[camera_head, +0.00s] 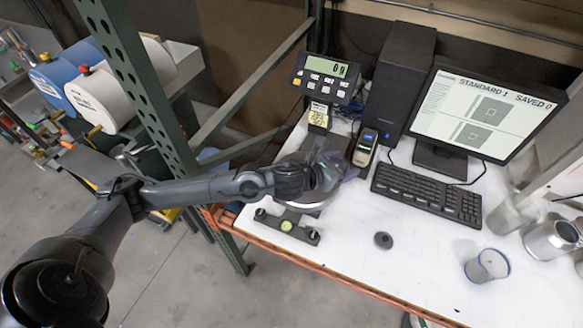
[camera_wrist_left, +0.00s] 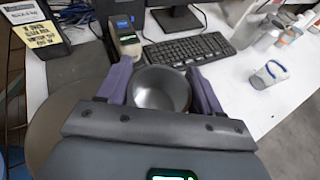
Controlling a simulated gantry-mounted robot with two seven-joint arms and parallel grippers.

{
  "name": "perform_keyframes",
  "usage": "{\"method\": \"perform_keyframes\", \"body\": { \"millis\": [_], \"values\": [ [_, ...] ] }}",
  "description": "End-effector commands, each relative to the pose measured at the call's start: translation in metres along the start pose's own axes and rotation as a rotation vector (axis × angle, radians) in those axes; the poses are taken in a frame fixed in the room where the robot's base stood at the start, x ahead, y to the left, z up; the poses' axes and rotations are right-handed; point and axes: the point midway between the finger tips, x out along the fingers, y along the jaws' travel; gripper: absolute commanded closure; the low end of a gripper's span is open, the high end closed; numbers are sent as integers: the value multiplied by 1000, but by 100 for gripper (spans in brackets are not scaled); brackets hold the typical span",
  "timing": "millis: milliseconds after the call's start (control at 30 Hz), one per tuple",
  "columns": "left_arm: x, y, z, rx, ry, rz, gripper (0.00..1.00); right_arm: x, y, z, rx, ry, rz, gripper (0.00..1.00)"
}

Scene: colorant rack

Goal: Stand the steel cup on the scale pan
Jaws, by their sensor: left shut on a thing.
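The steel cup (camera_wrist_left: 160,90) is a round grey metal vessel, seen from above into its open mouth in the left wrist view. My left gripper (camera_wrist_left: 158,84) is shut on it, with one purple-grey finger on each side. In the head view my left gripper (camera_head: 328,172) is over the scale, and the cup there is blurred and mostly hidden. The round scale pan (camera_wrist_left: 42,125) shows at the left in the wrist view, beside the cup. In the head view the pan is partly covered by my arm. The scale display (camera_head: 327,66) reads 0 g. My right gripper is not in view.
A label printer or handheld device (camera_head: 365,148), a black computer tower (camera_head: 405,75), a keyboard (camera_head: 427,192) and a monitor (camera_head: 485,112) stand behind and right. A small dark disc (camera_head: 383,240), a white cup (camera_head: 487,266) and metal cans (camera_head: 551,238) are on the white table. The front middle is fairly clear.

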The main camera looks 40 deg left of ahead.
Motion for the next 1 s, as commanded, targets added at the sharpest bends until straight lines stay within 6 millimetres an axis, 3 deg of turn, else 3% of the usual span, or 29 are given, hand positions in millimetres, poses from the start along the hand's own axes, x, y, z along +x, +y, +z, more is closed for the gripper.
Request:
{"method": "perform_keyframes", "body": {
  "millis": [533, 700, 1000],
  "values": [
    [7, 95, -57, 1, 1, 2, 72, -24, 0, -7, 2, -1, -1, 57],
    [9, 108, -66, 2, 0, 0, 72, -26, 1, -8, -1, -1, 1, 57],
    [17, 110, -88, -1, 2, 0, 72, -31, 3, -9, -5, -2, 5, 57]
  ]
}}
